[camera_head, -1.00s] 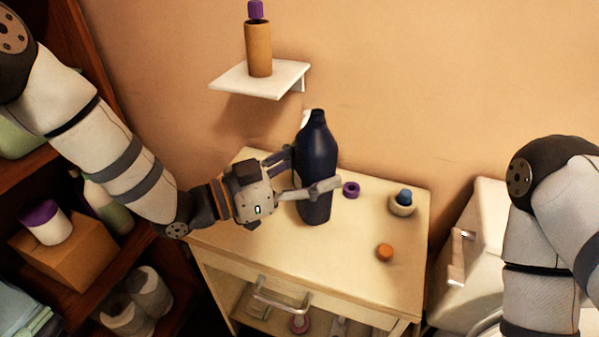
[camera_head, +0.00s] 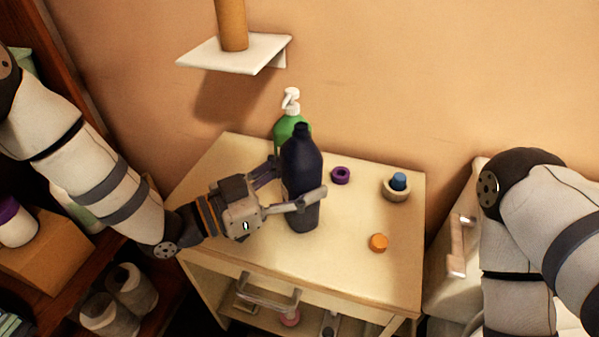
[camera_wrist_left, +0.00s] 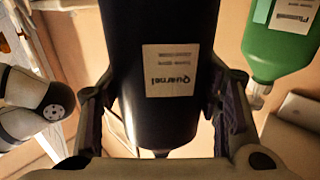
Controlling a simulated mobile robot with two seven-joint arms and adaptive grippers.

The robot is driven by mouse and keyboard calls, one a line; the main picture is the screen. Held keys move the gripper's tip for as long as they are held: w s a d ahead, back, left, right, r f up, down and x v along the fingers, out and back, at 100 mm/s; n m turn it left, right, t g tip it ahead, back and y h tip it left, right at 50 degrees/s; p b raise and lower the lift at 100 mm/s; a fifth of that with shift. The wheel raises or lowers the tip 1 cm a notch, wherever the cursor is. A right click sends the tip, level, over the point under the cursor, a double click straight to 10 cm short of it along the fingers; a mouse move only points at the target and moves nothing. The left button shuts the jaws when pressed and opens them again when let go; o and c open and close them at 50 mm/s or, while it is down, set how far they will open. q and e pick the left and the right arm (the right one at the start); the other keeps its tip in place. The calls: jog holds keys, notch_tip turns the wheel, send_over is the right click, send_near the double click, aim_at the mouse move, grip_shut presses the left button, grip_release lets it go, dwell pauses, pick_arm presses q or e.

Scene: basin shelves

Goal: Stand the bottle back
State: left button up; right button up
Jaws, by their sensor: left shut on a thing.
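A dark navy bottle (camera_head: 300,170) with a pale label stands upright over the top of the cream cabinet (camera_head: 250,265). Whether its base touches the cabinet top I cannot tell. My left gripper (camera_head: 295,195) is shut on the bottle's body, one finger on each side. In the left wrist view the bottle (camera_wrist_left: 165,35) fills the space between the fingers, and its label reads upside down. A green pump bottle (camera_head: 288,128) with a white pump stands behind it, partly hidden, and also shows in the left wrist view (camera_wrist_left: 280,45). My right gripper is out of view.
On the cabinet top are a purple ring (camera_head: 341,175), a wooden cup (camera_head: 397,192) with a blue piece, and an orange cap (camera_head: 379,242). A white wall shelf (camera_head: 235,56) holds a brown cylinder (camera_head: 231,24).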

pick_arm(q)
jog(key=shift+f, duration=0.65)
jog(key=o, duration=1.3)
jog(key=shift+o, duration=0.2)
jog(key=shift+a, duration=0.1)
